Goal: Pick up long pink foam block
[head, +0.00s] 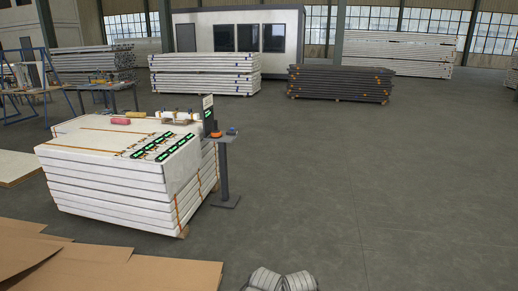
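A small pink block (121,121) lies on top of a stack of white panels (110,190), toward the far left part of its top. It is small in the picture, so its exact shape and length are hard to tell. Nothing is touching it that I can see. Neither of my grippers can be made out in the head view.
Green-and-black items (165,148) lie on the stack's near right top. A post stand (224,175) with an orange item stands at its right side. Cardboard sheets (110,270) cover the floor at front left. A grey ribbed object (266,279) shows at the bottom edge. Floor to the right is clear.

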